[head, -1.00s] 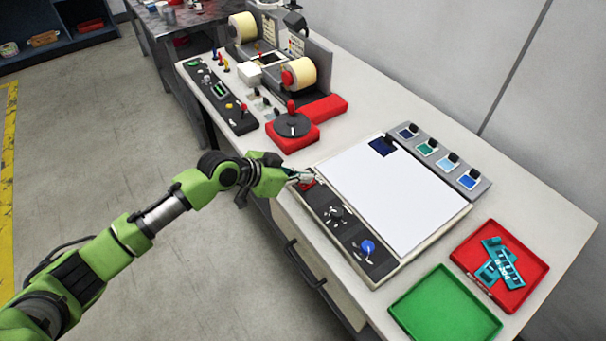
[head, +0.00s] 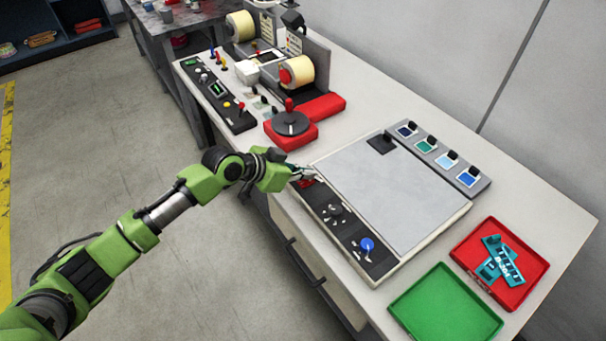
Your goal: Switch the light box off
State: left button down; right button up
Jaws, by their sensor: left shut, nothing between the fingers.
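The light box (head: 385,190) lies on the bench, and its panel looks dull grey and unlit. Its dark control strip (head: 330,210) runs along the left side, with a red switch (head: 306,182) at the far end, a black knob (head: 335,210) in the middle and a blue knob (head: 367,244) at the near end. My left gripper (head: 308,173) is shut and empty, with its tips right by the red switch and partly covering it. I cannot tell whether the tips touch it. My right gripper is not in view.
A red round-topped device (head: 290,130) stands just beyond my left gripper, with the rewinder (head: 290,70) behind it. A row of colour swatches (head: 437,158) lies along the box's far right side. Green (head: 445,308) and red (head: 517,290) trays stand at the near right.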

pick_arm(q)
jog(key=shift+d, duration=0.2)
jog(key=shift+r, duration=0.2)
jog(key=r+p, duration=0.4)
jog(key=shift+w+d, duration=0.2)
jog(key=shift+s+a+r+b, duration=0.1)
jog(key=shift+a+r+b, duration=0.05)
jog(key=shift+a+b, duration=0.2)
jog(key=s+a+r+b, duration=0.2)
jog(key=s+a+r, duration=0.1)
jog(key=r, duration=0.4)
jog(key=shift+s+a+r+b, duration=0.15)
jog(key=shift+s+a+b, duration=0.15)
jog(key=shift+a, duration=0.4)
